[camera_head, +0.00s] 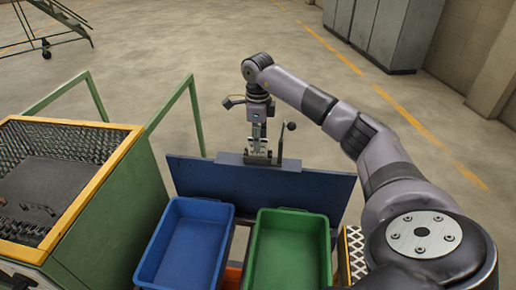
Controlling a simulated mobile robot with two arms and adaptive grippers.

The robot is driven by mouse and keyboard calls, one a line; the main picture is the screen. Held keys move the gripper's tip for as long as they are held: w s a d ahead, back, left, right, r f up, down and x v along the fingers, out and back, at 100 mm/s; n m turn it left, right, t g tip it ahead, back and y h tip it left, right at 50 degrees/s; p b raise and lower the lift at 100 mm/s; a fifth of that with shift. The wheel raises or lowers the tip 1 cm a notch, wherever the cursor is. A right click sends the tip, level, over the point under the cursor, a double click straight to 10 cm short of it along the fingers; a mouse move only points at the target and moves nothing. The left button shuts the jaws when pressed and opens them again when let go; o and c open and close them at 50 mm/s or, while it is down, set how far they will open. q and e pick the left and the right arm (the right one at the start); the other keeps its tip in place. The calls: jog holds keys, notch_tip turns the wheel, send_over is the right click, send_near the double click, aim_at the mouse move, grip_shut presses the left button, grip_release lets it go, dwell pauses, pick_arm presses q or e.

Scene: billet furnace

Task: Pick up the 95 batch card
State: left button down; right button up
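I cannot make out the 95 batch card in the head view. My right gripper (258,150) points down at the top edge of the blue panel (310,189), over a small grey ledge (232,159). Its fingers are too small and too closely overlapped with the metal parts there to tell whether they are open, shut or holding something. An upright lever with a black ball knob (291,126) stands just right of the gripper. My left gripper is not in view.
A blue bin (187,243) and a green bin (289,250), both apparently empty, stand in front of the panel. A yellow-edged mesh-walled container (62,140) stands at left by green rails (182,97). Grey cabinets (385,30) stand at the back.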

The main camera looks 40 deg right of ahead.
jog(key=shift+f, duration=0.2)
jog(key=shift+c, duration=0.5)
grip_shut()
